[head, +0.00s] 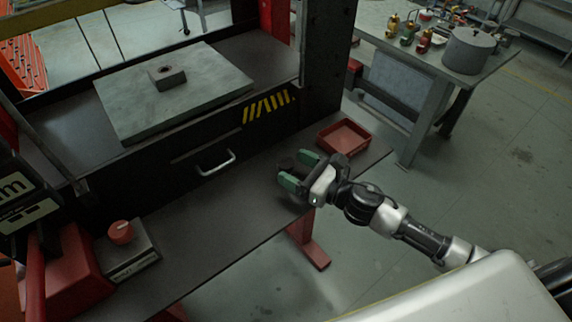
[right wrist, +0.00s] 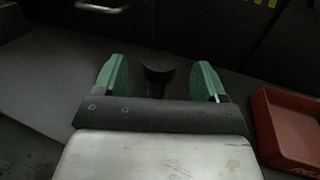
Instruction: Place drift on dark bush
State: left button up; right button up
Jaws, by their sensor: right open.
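The drift appears to be the dark, round-topped piece (right wrist: 158,66) between my right gripper's fingers in the right wrist view. In the head view it is a small dark shape (head: 287,164) at the fingertips, on the dark front shelf. My right gripper (head: 298,170) is open, its green pads on either side of the drift with gaps; it also shows in the right wrist view (right wrist: 163,70). A small block (head: 169,79) with a dark round centre, likely the dark bush, sits on the grey plate at the back left. My left gripper is not in view.
The grey plate (head: 205,92) lies on the press bed. A red tray (head: 345,138) stands right of my right gripper, also in the right wrist view (right wrist: 287,128). A control box with a red knob (head: 121,232) is at the left. The shelf between is clear.

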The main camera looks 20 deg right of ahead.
aim_at(280, 159)
jog(key=x, duration=0.5)
jog(key=shift+p, duration=0.4)
jog(key=shift+s, duration=0.1)
jog(key=shift+d, duration=0.1)
jog(key=shift+c, duration=1.1)
jog(key=shift+r, duration=0.1)
jog(key=c, duration=1.1)
